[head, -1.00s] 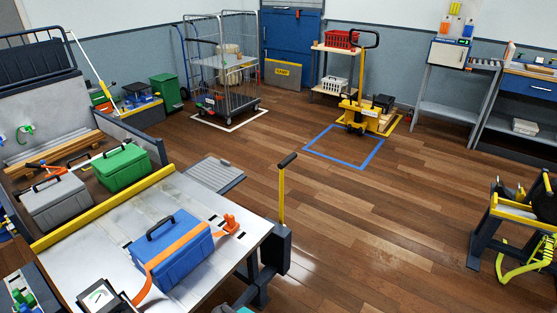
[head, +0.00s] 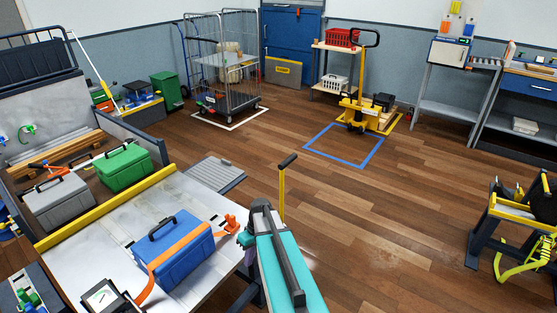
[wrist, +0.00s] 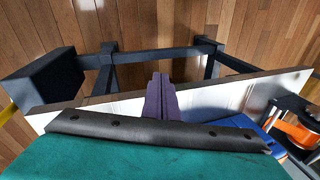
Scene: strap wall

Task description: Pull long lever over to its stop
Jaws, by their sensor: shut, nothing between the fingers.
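The long lever (head: 282,192) is a yellow bar with a black grip at its top. It stands nearly upright beyond the front right corner of the workbench, and my arm hides its base in the head view. In the wrist view a dark box (wrist: 42,82) sits at the left by the table edge, with a bit of the yellow lever (wrist: 7,111) at the frame edge. My gripper (wrist: 161,98) has purple fingers, shut and empty, above the table edge and apart from the lever. In the head view its fingers are mostly hidden behind my teal arm.
The blue case (head: 174,248) under an orange strap (head: 182,244) sits on the light workbench top (head: 92,228), left of my arm. An orange hook (head: 231,222) is at the bench edge. The wooden floor (head: 400,220) right of the lever is clear.

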